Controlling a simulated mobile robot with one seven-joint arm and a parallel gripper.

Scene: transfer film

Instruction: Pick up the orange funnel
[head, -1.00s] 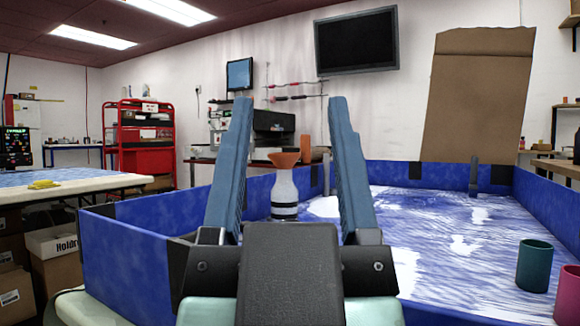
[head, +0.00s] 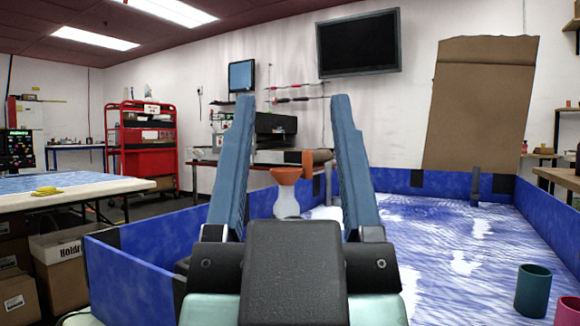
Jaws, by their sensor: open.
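The orange funnel (head: 285,176) sits in the mouth of a white bottle (head: 286,203), wide end up. My gripper (head: 291,98) is open, its two blue fingers pointing up and forward on either side of the funnel in the picture. The funnel shows in the gap between the fingers, apart from both, and seems to lie beyond them. The gripper body hides the lower part of the bottle.
The blue-walled tray (head: 150,268) has a blue and white floor. A teal cup (head: 533,291) and a pink cup (head: 568,311) stand at the right. An orange cylinder (head: 308,158) shows behind the funnel. The tray's right-middle floor is clear.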

